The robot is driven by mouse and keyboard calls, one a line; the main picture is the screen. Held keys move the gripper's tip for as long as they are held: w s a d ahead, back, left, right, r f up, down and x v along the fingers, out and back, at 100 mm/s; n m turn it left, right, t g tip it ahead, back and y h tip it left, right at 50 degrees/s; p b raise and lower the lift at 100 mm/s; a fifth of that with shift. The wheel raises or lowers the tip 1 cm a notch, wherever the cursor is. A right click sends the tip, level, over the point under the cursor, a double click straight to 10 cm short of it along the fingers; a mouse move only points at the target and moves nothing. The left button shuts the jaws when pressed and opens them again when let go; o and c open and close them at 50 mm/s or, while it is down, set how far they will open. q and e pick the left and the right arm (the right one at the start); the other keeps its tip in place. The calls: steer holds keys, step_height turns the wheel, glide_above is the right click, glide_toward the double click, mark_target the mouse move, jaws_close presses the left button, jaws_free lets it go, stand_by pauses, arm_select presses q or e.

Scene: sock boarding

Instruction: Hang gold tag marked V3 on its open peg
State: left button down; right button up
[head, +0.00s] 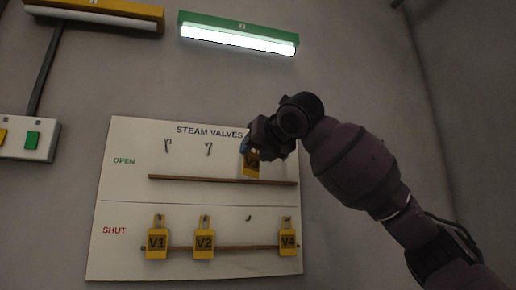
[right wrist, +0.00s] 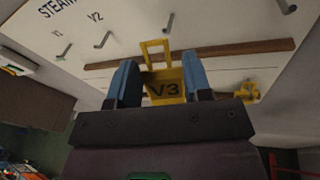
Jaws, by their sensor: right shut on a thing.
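The gold V3 tag (head: 252,166) is at the OPEN row of the STEAM VALVES board (head: 125,190), in front of the row's third position. My right gripper (head: 249,151) is shut on it. In the right wrist view the V3 tag (right wrist: 166,90) sits upright between the blue fingers (right wrist: 157,85), with its square loop above them. An open-row peg (right wrist: 166,27) is just above the loop; I cannot tell whether they touch. In the head view my gripper hides that peg. My left gripper is not in view.
Open-row pegs (head: 208,149) for V1 and V2 are bare. A wooden ledge (head: 200,179) runs below them. On the SHUT row hang tags V1 (head: 157,243), V2 (head: 204,243) and V4 (head: 288,242); the third shut peg (head: 248,218) is bare. A switch box (head: 28,139) is at left.

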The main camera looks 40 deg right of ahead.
steer(key=shift+w+d+f+b, duration=0.1)
steer(key=shift+w+d, duration=0.2)
steer(key=shift+w, duration=0.25)
steer(key=shift+w+d+b, duration=0.15)
steer(key=shift+w+d, duration=0.15)
steer(key=shift+w, duration=0.2)
steer(key=shift+w+d+f+b, duration=0.1)
steer(key=shift+w+d, duration=0.2)
steer(key=shift+w, duration=0.25)
steer(key=shift+w+d+f+p, duration=0.3)
steer(key=shift+w+f+p, duration=0.05)
steer(key=shift+w+p, duration=0.25)
steer(key=shift+f, duration=0.1)
steer(key=o, duration=1)
steer(key=shift+c, duration=0.2)
steer(key=shift+s+a, duration=0.1)
steer(key=shift+s, duration=0.4)
steer(key=b+v, duration=0.1)
steer(key=v, duration=0.8)
steer(key=shift+s, duration=0.4)
